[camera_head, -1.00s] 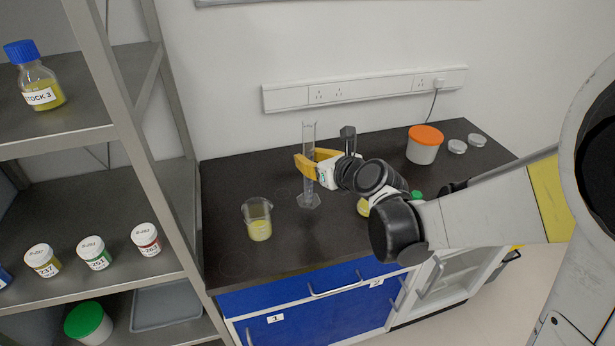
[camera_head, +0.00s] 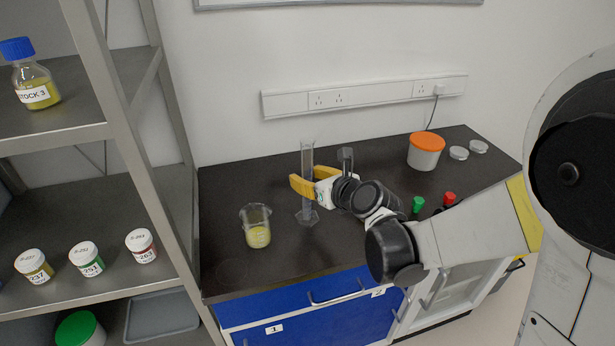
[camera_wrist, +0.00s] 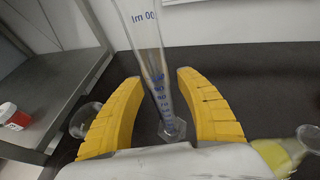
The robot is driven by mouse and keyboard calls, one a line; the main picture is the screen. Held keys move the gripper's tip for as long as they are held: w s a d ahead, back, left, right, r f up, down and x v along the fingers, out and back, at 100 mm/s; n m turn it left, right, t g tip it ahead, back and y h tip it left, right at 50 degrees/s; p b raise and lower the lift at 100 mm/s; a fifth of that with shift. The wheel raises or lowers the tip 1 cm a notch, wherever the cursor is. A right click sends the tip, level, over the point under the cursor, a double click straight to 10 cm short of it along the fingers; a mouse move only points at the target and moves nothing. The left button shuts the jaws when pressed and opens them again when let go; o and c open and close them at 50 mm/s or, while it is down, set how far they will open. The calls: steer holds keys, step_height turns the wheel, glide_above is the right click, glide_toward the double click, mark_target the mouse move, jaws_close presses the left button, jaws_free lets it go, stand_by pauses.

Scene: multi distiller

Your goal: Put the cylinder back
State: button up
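The clear graduated cylinder (camera_head: 307,160) stands upright on the dark bench, its foot apparently on the surface. My gripper (camera_head: 307,185) is around its lower half, with yellow fingers on either side. In the wrist view the cylinder (camera_wrist: 150,60), with blue markings, stands between the spread fingers of my gripper (camera_wrist: 160,100). Gaps show on both sides, so the gripper is open and not pressing on the glass.
A beaker of yellow liquid (camera_head: 258,232) stands left of the cylinder. A vessel with yellow liquid (camera_wrist: 280,155) is close on the right in the wrist view. An orange-lidded tub (camera_head: 426,152) stands at the back right. A metal shelf (camera_head: 130,140) borders the bench's left.

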steer(key=shift+s+d+r+p, duration=0.15)
steer(key=shift+s+r+p, duration=0.1)
steer(key=shift+r+p, duration=0.1)
steer(key=s+d+r+n+g+h+p, duration=0.1)
steer(key=s+d+n+h, duration=0.1)
steer(key=s+d+n, duration=0.4)
steer(key=s+d+r+n+g+h+p, duration=0.1)
steer(key=s+d+r+n+g+h, duration=0.1)
steer(key=s+d+n, duration=0.4)
steer(key=s+d+r+n+g+h+p, duration=0.1)
steer(key=s+d+n, duration=0.5)
steer(key=s+n, duration=0.8)
steer(key=r+n+h, duration=0.1)
steer(key=n+h, duration=0.1)
steer(key=n, duration=0.2)
steer(key=shift+s+g, duration=0.35)
steer(key=shift+g, duration=0.05)
